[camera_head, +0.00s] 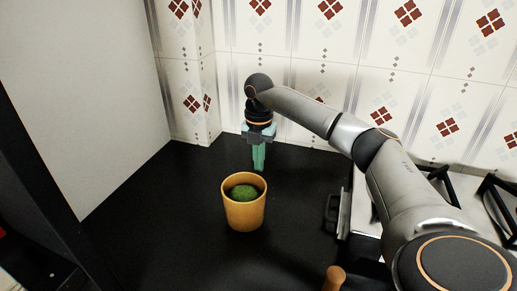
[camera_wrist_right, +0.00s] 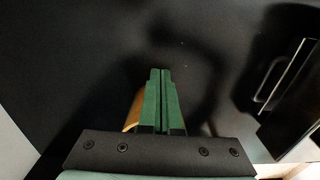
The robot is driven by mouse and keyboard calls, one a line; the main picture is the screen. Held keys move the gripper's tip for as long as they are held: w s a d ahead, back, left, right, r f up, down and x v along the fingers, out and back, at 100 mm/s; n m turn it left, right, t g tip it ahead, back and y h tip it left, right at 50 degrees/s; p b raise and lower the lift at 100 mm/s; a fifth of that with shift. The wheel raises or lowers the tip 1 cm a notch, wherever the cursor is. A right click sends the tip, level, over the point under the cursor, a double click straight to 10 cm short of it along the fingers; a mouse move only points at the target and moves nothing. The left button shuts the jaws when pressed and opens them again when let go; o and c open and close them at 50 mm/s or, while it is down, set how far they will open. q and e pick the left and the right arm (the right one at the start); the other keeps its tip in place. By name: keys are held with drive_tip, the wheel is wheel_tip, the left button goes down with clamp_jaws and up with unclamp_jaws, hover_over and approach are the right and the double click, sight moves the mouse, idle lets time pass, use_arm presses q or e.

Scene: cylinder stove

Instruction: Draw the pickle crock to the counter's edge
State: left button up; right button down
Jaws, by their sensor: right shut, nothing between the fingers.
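The pickle crock (camera_head: 243,213) is an orange-yellow pot with a green lump (camera_head: 243,192) inside. It stands upright on the black counter (camera_head: 180,215). My right gripper (camera_head: 258,168) points down just beyond the crock, on its wall side. Its green fingers are shut together with nothing between them. I cannot tell from the head view whether they touch the crock. In the right wrist view the shut fingers (camera_wrist_right: 160,72) hide most of the crock, and only a strip of its orange side (camera_wrist_right: 132,112) shows to their left. My left gripper is out of view.
A stove with black grates (camera_head: 440,182) is at the right, with a dark handle-like part (camera_head: 332,213) at its left edge. A wooden knob or handle (camera_head: 335,277) shows at the bottom. Tiled wall (camera_head: 300,45) closes the back. The counter left of the crock is clear.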

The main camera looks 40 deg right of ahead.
sight(254, 176)
wheel_tip(254, 176, down, 2)
drive_tip(key=shift+f, duration=0.2)
drive_tip(key=a, duration=0.1)
drive_tip(key=s, duration=0.1)
drive_tip(key=a, duration=0.1)
drive_tip(key=shift+s+a+r, duration=0.2)
drive_tip(key=shift+a+r, duration=0.1)
drive_tip(key=shift+a, duration=0.05)
drive_tip(key=shift+s+a, duration=0.2)
drive_tip(key=shift+a, duration=0.2)
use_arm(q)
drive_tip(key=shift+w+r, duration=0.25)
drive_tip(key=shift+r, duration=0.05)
